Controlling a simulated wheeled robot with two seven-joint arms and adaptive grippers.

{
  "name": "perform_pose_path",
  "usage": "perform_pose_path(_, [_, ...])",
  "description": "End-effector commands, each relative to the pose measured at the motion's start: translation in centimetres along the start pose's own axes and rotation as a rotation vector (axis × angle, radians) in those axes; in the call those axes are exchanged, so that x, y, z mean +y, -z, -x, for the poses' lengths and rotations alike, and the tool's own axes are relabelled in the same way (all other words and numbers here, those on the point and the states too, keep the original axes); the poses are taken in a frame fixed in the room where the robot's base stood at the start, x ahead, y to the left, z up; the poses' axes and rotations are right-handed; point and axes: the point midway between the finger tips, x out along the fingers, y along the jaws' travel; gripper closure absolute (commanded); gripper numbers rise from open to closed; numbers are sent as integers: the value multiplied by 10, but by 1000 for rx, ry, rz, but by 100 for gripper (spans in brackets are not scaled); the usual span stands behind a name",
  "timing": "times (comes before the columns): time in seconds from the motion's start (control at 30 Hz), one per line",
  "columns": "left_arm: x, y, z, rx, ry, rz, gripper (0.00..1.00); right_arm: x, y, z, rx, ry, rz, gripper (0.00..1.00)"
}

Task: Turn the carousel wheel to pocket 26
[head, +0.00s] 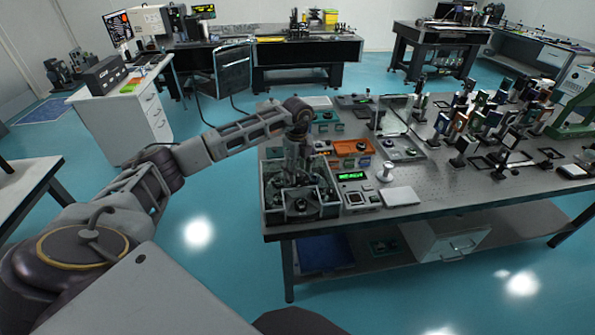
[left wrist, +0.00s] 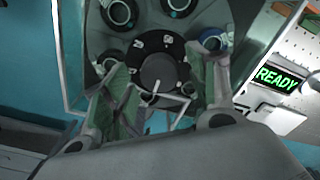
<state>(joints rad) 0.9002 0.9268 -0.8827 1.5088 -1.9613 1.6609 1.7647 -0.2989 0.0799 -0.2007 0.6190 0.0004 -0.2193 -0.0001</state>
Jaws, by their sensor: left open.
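The carousel (head: 300,204) sits in a clear-walled box at the near left corner of the optical table (head: 440,185). In the left wrist view its round grey plate (left wrist: 100,38) carries several dark round pockets and a central black wheel (left wrist: 160,62) with white markings. The markings are too small to read as numbers. My left gripper (left wrist: 158,105) points down over the wheel, with its fingers apart on either side of the wheel's near part. I cannot tell whether they touch it. In the head view the left gripper (head: 298,172) is above the carousel. My right gripper is not in view.
A panel with a green lit display (head: 352,176) stands just right of the carousel; it reads READY in the left wrist view (left wrist: 277,78). A white knob-shaped post (head: 386,172) and a pale flat block (head: 399,196) are near it. Many optic mounts crowd the table's right side.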

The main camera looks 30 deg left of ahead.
Motion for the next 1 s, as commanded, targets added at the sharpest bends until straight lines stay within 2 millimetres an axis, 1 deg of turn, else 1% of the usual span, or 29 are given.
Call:
perform_pose_path(0.27, [-1, 0, 28, -2, 3, 0, 42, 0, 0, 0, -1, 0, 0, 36])
perform_pose_path(0.7, [-1, -1, 92, -1, 3, 1, 42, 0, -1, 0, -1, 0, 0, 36])
perform_pose_path(0.9, [-1, 0, 111, -1, 3, 1, 42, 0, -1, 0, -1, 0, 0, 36])
perform_pose_path(1.0, [0, 0, 115, -1, 1, 1, 42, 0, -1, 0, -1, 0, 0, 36])
